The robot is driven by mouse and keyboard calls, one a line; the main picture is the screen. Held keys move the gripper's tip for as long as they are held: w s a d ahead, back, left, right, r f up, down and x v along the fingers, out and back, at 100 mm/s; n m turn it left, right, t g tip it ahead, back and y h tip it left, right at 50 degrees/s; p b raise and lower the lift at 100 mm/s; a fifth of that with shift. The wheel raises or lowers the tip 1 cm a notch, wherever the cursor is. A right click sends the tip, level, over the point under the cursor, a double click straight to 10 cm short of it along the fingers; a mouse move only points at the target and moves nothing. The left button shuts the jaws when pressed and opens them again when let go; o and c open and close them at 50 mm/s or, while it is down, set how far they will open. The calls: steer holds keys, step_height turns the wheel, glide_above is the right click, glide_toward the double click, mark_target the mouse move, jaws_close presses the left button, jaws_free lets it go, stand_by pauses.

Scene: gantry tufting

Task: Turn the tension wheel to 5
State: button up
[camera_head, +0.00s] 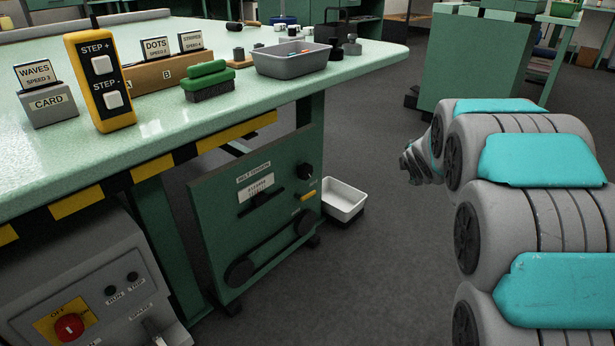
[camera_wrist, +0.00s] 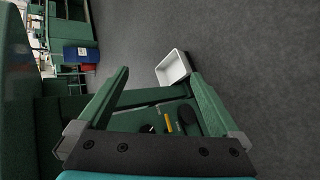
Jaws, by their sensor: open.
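A green cabinet panel (camera_head: 262,200) labelled for belt tension stands under the table in the head view. It carries a white scale plate with a dark bar, a black round knob (camera_head: 305,171) at upper right, a yellow lever (camera_head: 308,195), a small black wheel (camera_head: 304,222) and a larger black wheel (camera_head: 239,271) at lower left. I cannot tell which is the tension wheel, and the scale reading is too small to read. In the wrist view my gripper (camera_wrist: 160,76) is open and empty. A black wheel (camera_wrist: 187,113) and the yellow lever (camera_wrist: 168,123) show between its fingers, apart from them.
A white bin (camera_head: 344,199) sits on the floor right of the panel. The green table (camera_head: 150,135) overhangs the panel with a striped edge. A grey machine with a red off knob (camera_head: 69,327) stands at lower left.

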steer(key=w+a+f+n+t+y+b, duration=0.1)
steer(key=w+a+f+n+t+y, duration=0.15)
steer(key=w+n, duration=0.35)
steer(key=n+g+y+b, duration=0.2)
steer(key=n+y+b, duration=0.2)
steer(key=n+y, duration=1.25)
glide_toward(309, 172)
steer(key=a+r+n+h, duration=0.2)
steer(key=a+r+h, duration=0.1)
steer(key=shift+w+f+x, duration=0.1)
steer(key=shift+f+x, duration=0.05)
steer(key=shift+x, duration=1.8)
steer(key=shift+w+f+x, duration=0.15)
steer(key=shift+x, duration=1.8)
steer(key=shift+d, duration=0.2)
steer(key=c, duration=1.3)
steer(key=shift+m, duration=0.25)
